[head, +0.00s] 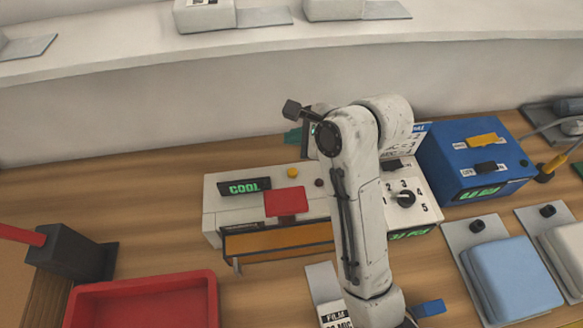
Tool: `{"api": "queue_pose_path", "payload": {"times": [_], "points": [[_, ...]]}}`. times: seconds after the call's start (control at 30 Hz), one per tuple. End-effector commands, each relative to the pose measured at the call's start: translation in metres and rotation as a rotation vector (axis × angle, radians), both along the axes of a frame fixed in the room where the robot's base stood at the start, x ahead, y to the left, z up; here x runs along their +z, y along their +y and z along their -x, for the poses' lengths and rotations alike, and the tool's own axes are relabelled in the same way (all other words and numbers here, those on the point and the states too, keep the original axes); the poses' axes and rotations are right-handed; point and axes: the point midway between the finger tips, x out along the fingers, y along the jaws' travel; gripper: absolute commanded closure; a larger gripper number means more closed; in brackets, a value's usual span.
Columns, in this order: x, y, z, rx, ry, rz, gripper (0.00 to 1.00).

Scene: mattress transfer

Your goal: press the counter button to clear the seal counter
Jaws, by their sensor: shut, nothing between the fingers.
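The white sealer (222,200) stands on the wooden bench at the centre. It has a lit display (244,186) reading COOL, a red pad (286,202), a yellow button (292,172) and a dark red button (319,183). Its numbered dial (405,198) is at the right, above a small green-lit display (410,234) whose digits I cannot read. My arm crosses in front and hides part of the sealer. My gripper (306,150) is shut and empty, partly hidden by my arm, near the sealer's back edge. I cannot tell whether it touches anything.
A blue box (470,160) with switches stands right of the sealer. A red tray (143,305) is at front left, near a dark block (70,252). Plates with a blue pad (515,275) and a white pad (568,250) lie at right.

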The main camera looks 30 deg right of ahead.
Motion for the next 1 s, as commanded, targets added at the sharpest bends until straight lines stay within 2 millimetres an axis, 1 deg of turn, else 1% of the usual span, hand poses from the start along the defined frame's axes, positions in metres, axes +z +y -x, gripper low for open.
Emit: {"api": "queue_pose_path", "payload": {"times": [0.17,0.27,0.6,0.8,1.0], "points": [[-0.008,0.0,0.0,0.0,0.0,0.001,1.0],[-0.017,0.0,0.0,0.0,0.0,0.001,1.0],[-0.059,0.0,0.0,0.001,0.0,0.001,1.0],[-0.081,0.0,0.0,0.0,0.001,0.002,1.0],[-0.088,0.0,0.0,0.0,0.0,0.001,1.0]]}}
